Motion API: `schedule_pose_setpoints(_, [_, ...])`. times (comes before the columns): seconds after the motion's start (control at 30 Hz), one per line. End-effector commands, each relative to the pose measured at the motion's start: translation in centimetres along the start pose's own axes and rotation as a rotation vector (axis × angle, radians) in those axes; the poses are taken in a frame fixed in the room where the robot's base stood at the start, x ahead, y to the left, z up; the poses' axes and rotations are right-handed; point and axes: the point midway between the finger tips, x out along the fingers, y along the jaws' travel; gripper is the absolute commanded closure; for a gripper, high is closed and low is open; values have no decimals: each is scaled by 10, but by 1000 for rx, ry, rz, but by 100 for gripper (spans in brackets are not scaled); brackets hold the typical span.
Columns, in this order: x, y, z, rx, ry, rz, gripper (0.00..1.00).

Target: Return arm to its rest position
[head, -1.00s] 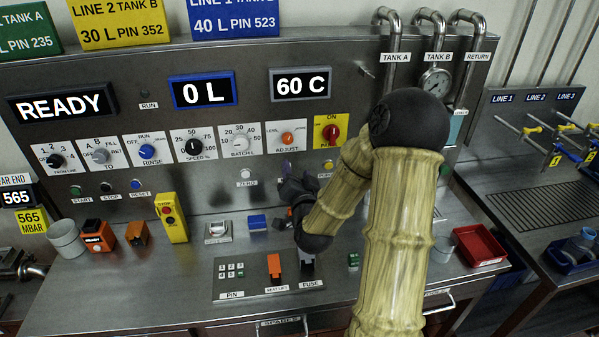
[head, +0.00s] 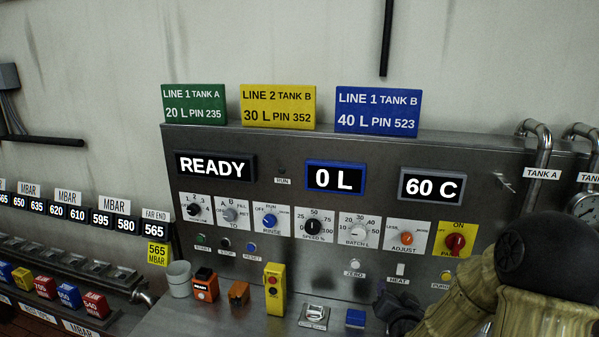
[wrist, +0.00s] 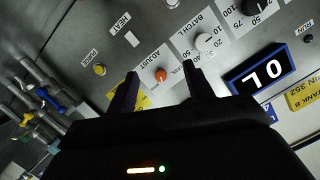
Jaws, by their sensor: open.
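My arm (head: 553,255) shows at the lower right of the head view, with bamboo-like links and a dark round joint. My gripper (head: 392,303) is dark and low in front of the panel, just below the heat switch; its fingertips are hard to make out there. In the wrist view my gripper (wrist: 160,88) has two dark fingers spread apart with nothing between them. The orange adjust knob (wrist: 161,76) shows beyond the gap, and the white batch knob (wrist: 205,42) lies past the right finger. I cannot tell that anything is touched.
The steel control panel (head: 330,255) carries displays reading READY, 0 L and 60 C. A yellow button box (head: 274,288), an orange box (head: 205,286) and a grey cup (head: 179,279) stand on the bench at left. Bare wall is above.

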Motion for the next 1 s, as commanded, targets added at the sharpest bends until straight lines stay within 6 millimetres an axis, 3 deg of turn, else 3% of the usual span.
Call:
schedule_pose_setpoints(0.27, [-35, -16, 54, -222, -361, 48, 48])
schedule_pose_setpoints(0.5, [-89, -16, 86, -378, -656, 101, 48])
schedule_pose_setpoints(0.8, [-172, -9, 105, -520, -996, 148, 48])
schedule_pose_setpoints(1.0, [-196, -6, 108, -545, -1090, 159, 48])
